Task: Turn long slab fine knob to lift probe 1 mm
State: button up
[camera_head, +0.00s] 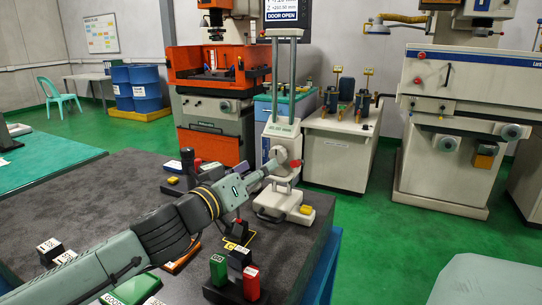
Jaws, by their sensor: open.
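A white height gauge (281,131) with two upright columns stands near the right side of the dark granite table (110,190). A red knob (296,163) shows on the right of its carriage. Its base (280,205) carries a small yellow part at the right. My gripper (271,167) reaches in from the left to the carriage, just left of the red knob. Its fingers are open. Contact with the gauge is too small to tell. I cannot pick out a long slab or a separate fine knob; the fingers overlap that part of the carriage.
Green, black and red blocks (250,283) stand at the table's front, right of my arm. Several small items (187,165) lie behind the arm. Labelled blocks (50,248) sit at the lower left. An orange machine (200,70) and white cabinet (340,145) stand behind.

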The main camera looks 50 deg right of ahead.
aim_at(276, 157)
jog(key=d, duration=0.1)
jog(key=d+p, duration=0.1)
jog(key=d, duration=0.3)
jog(key=shift+w+d+r, duration=0.15)
jog(key=shift+w, duration=0.2)
jog(key=shift+w+d+p, duration=0.2)
jog(key=shift+d+p, duration=0.2)
jog(key=shift+d, duration=0.35)
jog(key=shift+c, duration=0.4)
jog(key=c, duration=1.1)
